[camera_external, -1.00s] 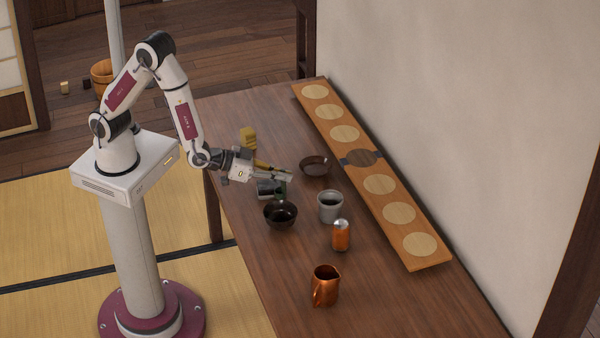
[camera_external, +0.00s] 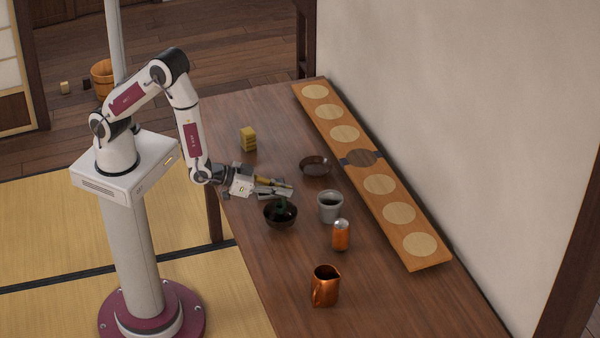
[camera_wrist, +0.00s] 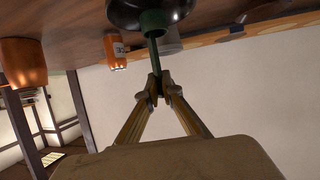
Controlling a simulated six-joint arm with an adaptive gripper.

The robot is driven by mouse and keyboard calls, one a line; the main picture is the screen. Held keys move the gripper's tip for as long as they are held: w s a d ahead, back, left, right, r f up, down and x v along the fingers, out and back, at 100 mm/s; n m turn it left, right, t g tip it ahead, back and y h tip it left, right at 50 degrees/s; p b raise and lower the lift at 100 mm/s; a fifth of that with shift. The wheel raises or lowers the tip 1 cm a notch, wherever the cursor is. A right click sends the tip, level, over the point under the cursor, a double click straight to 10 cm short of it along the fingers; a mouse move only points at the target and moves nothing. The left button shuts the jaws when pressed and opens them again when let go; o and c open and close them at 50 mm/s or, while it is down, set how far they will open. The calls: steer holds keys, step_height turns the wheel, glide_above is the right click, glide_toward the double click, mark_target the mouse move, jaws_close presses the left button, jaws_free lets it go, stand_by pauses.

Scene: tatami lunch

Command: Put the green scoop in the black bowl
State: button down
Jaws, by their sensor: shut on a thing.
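The green scoop (camera_wrist: 153,30) is held by its thin handle between the fingertips of my gripper (camera_wrist: 158,88), which is shut on it. In the external view my gripper (camera_external: 288,190) is just behind the black bowl (camera_external: 281,219), and the scoop (camera_external: 283,205) shows at the bowl's opening. The bowl stands upright on the table. In the wrist view the scoop's head overlaps the dark bowl (camera_wrist: 125,17). I cannot tell whether the scoop touches the bowl's inside.
A grey cup (camera_external: 330,207) stands right of the bowl, near an orange can (camera_external: 341,238). A brown bowl (camera_external: 315,166) is behind, and a copper pitcher (camera_external: 325,288) is in front. Yellow blocks (camera_external: 248,139) stand at the back left. A long wooden board (camera_external: 420,225) lies along the wall.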

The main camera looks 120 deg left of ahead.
mark_target(283, 208)
steer(key=shift+f, duration=0.2)
steer(key=shift+f, duration=1.95)
steer(key=c, duration=2.2)
jaws_free()
steer(key=shift+f, duration=0.1)
steer(key=shift+c, duration=0.2)
steer(key=v, duration=1.2)
steer(key=shift+r, duration=0.25)
